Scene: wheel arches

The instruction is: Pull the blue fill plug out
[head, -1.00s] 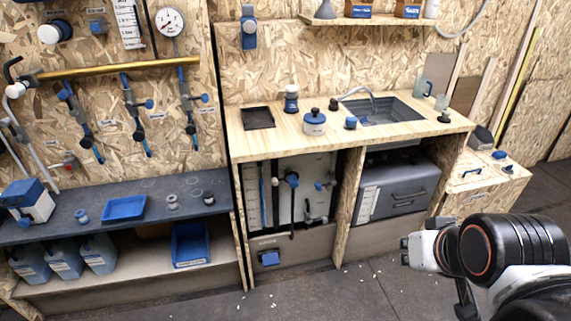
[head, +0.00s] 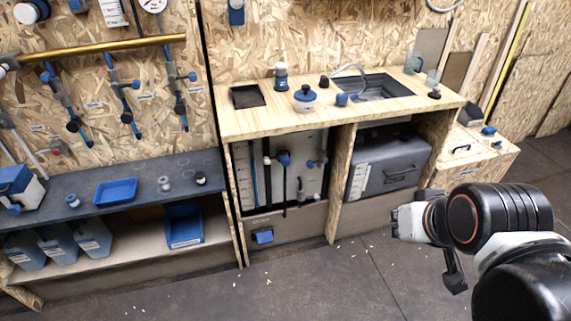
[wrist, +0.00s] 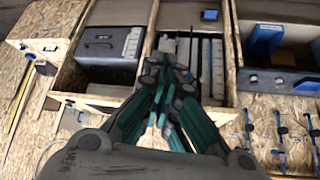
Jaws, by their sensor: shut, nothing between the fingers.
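Several blue fittings could be the fill plug, and I cannot tell which one it is. A round blue cap (head: 488,131) sits on top of the wooden box at the right. A blue fitting (head: 264,236) is on the panel low under the counter. Another small blue piece (head: 342,99) stands on the counter beside the sink. My gripper (head: 396,222) is at the right of the head view, in front of the cabinet and apart from all of these. In the wrist view my gripper (wrist: 168,78) is shut and empty, with its green-sided fingers together.
A wooden counter (head: 225,122) with a sink stands above a grey tank (head: 390,170) and a pipe panel. A dark shelf (head: 140,195) at the left holds a blue tray (head: 115,190). The floor (head: 320,285) in front is clear except for small white scraps.

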